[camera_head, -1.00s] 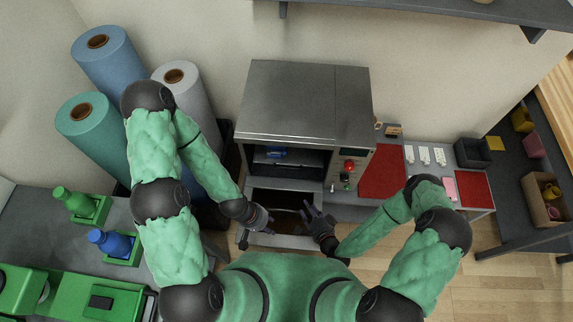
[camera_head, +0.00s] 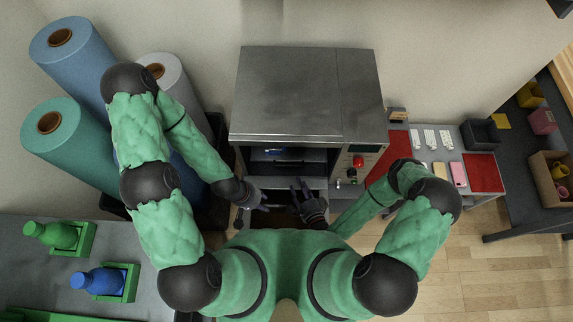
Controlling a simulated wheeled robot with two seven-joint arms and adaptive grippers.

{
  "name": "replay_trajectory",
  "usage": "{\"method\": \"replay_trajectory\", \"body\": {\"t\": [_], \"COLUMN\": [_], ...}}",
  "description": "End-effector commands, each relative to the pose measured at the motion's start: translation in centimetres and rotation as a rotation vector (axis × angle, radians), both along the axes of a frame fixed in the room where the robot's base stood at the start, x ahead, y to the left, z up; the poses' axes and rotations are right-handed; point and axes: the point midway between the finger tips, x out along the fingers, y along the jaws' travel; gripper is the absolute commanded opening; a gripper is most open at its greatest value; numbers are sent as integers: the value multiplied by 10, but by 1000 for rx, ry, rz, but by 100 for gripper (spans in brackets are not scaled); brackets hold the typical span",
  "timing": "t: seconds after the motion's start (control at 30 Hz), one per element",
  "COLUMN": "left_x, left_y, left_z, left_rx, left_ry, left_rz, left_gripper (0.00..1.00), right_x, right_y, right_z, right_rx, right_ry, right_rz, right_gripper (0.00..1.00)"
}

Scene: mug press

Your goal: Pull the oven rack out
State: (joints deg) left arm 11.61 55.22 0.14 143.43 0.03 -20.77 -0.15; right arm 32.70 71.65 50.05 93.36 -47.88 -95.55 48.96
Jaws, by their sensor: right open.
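The oven (camera_head: 310,95) is a grey metal box in the middle of the head view, with its dark front opening towards me. A thin light edge, which looks like the oven rack (camera_head: 288,169), lies across the opening. I cannot make out its full shape. My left gripper (camera_head: 263,201) is below and left of the opening, in front of the ledge, and its jaws are too small to judge. My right gripper (camera_head: 299,187) is open, with fingers pointing up at the opening's lower front. Neither gripper visibly holds anything. My body hides the area below.
A control panel with a red button (camera_head: 358,161) is on the oven's right. Large rolls (camera_head: 75,58) stand at the left. A bench with a green bottle (camera_head: 55,234) and a blue bottle (camera_head: 98,281) is at lower left. A side table (camera_head: 448,157) holds small items at right.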

Motion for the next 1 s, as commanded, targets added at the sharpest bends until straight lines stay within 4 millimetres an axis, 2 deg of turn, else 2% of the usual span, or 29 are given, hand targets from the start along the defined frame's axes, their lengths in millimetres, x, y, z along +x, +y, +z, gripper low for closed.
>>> {"method": "replay_trajectory", "body": {"t": [0.03,0.2,0.47,1.0], "left_x": [0,0,0,0], "left_y": [0,0,0,0], "left_z": [-11,-26,-28,-39], "left_rx": [0,0,0,0], "left_ry": [0,0,0,0], "left_rz": [0,0,0,0], "left_gripper": [40,40,40,40], "right_x": [0,0,9,72], "right_y": [0,0,4,32], "right_z": [-11,-26,-29,-42], "right_rx": [0,-1,-3,-2], "right_ry": [0,0,-2,-3], "right_rz": [0,0,5,5], "right_gripper": [44,44,44,44]}}
